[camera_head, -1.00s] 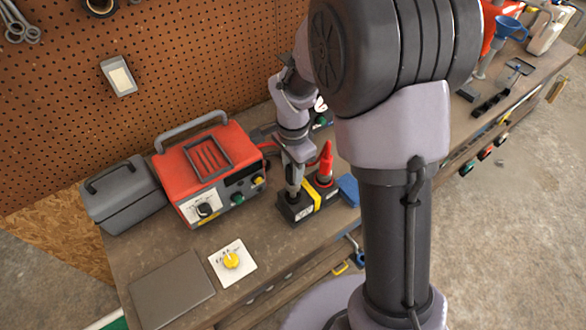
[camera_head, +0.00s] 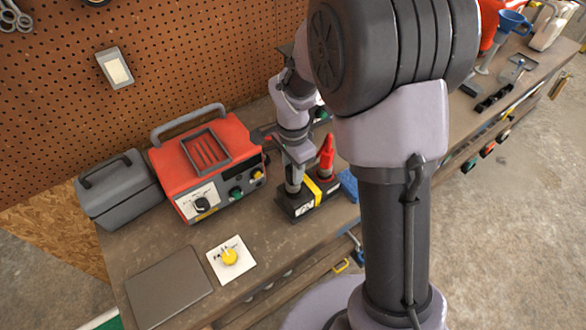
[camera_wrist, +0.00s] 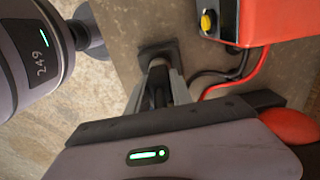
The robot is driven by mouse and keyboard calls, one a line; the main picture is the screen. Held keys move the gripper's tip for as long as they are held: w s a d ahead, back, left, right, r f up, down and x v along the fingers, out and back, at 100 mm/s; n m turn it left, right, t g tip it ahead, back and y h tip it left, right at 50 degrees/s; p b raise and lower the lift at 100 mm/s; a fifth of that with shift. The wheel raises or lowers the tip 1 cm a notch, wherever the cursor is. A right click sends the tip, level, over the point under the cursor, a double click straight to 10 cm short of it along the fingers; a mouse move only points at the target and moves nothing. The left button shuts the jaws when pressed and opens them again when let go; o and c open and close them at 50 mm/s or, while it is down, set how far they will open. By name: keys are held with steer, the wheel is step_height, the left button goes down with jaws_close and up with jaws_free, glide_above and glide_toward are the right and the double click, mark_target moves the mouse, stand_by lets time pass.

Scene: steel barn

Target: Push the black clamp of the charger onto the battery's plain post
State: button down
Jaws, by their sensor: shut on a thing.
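The battery (camera_head: 327,193), black with a yellow band, stands on the bench. The red clamp (camera_head: 327,155) stands upright on its right-hand post. My gripper (camera_head: 293,187) points down at the battery's left end. In the wrist view my gripper (camera_wrist: 160,92) is shut on the black clamp (camera_wrist: 158,88), which sits between the two grey fingers. The plain post is hidden beneath the fingers and clamp, so I cannot tell whether the clamp is around it. The red charger (camera_head: 230,145) stands left of the battery; its corner shows in the wrist view (camera_wrist: 265,20).
A grey toolbox (camera_head: 118,190) stands left of the charger. A yellow knob on a white card (camera_head: 231,258) and a flat grey plate (camera_head: 168,288) lie at the bench front. Red and black cables (camera_wrist: 240,80) run beside my fingers. A blue object (camera_head: 348,185) lies right of the battery.

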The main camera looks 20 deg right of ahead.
steer(key=shift+f+b, duration=0.55)
steer(key=shift+f, duration=0.2)
steer(key=shift+f, duration=0.1)
steer(key=c, duration=1.1)
jaws_free()
steer(key=shift+o, duration=0.2)
step_height(320, 180, up, 18)
steer(key=p, duration=0.4)
steer(key=shift+f+p, duration=0.2)
steer(key=shift+p, duration=0.2)
step_height(320, 180, up, 5)
steer(key=p, duration=0.5)
steer(key=s+a+f+n+t+b, duration=0.1)
steer(key=s+f+n+t+b, duration=0.1)
steer(key=s+b, duration=0.4)
steer(key=s+a+f+n+t+y+b, duration=0.1)
steer(key=s+f+n+t+b, duration=0.1)
steer(key=s+f+n+b, duration=0.2)
steer(key=s+a+f+n+t+y+b, duration=0.1)
steer(key=s+f+n+b, duration=0.3)
steer(key=s+b, duration=0.4)
steer(key=shift+s+a+f+t, duration=0.15)
steer(key=shift+s+a+t, duration=0.25)
steer(key=shift+s+a, duration=0.1)
